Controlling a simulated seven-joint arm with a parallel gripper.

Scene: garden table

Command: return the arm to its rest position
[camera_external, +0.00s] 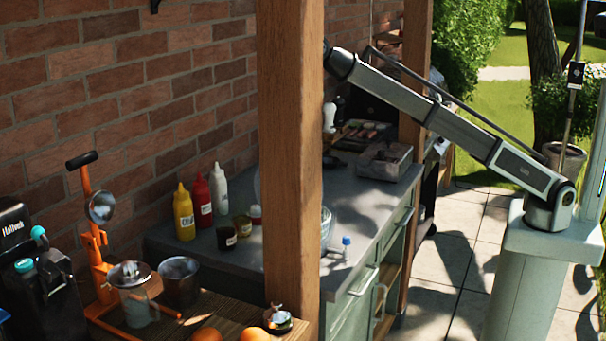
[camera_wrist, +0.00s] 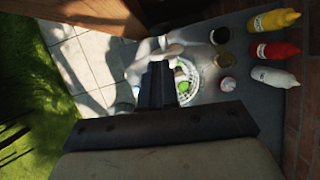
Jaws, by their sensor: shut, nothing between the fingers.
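My gripper (camera_wrist: 157,75) shows in the wrist view with its dark fingers together and nothing between them. It is above the counter, seen over the near side of a glass bowl (camera_wrist: 194,92) with something green inside; its height is hard to tell. In the external view my arm reaches from its base at the right up to the elbow beside the wooden post. The forearm and gripper are hidden behind that post.
The wooden post (camera_external: 290,150) stands in front of the grey counter (camera_external: 385,200). Yellow (camera_external: 184,212), red (camera_external: 203,200) and white (camera_external: 220,187) bottles stand by the brick wall, with small jars nearby. A blue-capped bottle (camera_external: 346,248) stands near the counter's front edge.

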